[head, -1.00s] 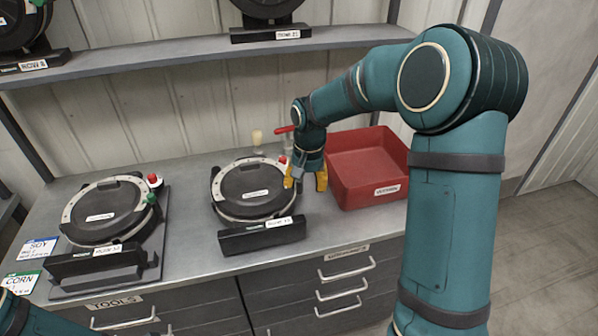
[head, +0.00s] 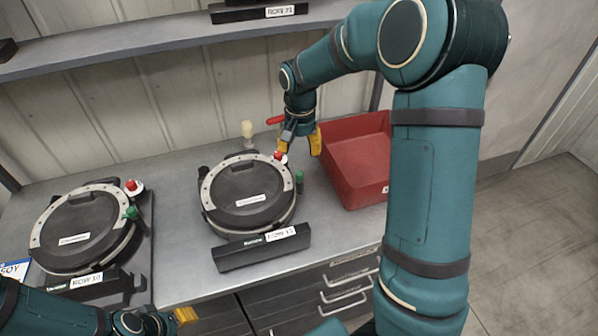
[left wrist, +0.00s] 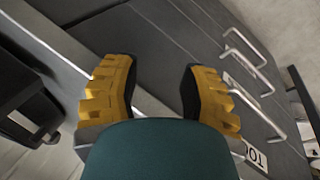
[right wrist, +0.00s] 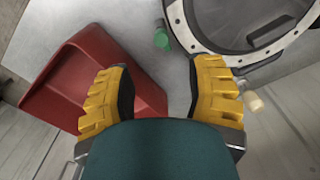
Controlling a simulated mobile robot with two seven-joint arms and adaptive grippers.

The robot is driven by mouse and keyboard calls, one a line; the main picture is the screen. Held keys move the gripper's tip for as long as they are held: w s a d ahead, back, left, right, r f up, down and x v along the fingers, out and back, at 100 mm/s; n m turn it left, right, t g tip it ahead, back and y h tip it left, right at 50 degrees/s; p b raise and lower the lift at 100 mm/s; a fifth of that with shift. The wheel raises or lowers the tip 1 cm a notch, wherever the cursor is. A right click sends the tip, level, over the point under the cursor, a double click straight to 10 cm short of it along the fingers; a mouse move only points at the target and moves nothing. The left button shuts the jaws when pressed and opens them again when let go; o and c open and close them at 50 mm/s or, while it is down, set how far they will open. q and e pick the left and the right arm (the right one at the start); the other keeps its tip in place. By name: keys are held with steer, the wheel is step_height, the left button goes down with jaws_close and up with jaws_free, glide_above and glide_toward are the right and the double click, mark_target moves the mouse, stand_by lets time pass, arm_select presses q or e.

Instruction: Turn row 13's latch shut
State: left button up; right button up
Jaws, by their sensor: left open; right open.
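Row 13's seed meter (head: 247,196) lies on the bench mid-view, its dark round lid ringed by a pale rim. A red knob (head: 280,156) shows at its back right and a green knob (head: 299,178) at its right edge. The green knob also shows in the right wrist view (right wrist: 161,38). I cannot tell whether the latch is shut. My right gripper (head: 299,146) is open and empty, pointing down beside the red knob; contact is unclear. My left gripper (left wrist: 160,85) is open and empty at the bench's front, mostly hidden in the head view.
A red bin (head: 357,160) stands close to the right of my right gripper. Another seed meter (head: 85,230) with red and green knobs sits at left. A pale knob-topped item (head: 248,130) and a red handle (head: 274,120) are behind. A shelf (head: 150,42) runs above.

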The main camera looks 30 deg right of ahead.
mark_target(299, 173)
step_height(299, 173, down, 10)
steer(key=shift+w+r, duration=0.1)
steer(key=shift+w, duration=0.05)
stand_by(0.3)
jaws_close()
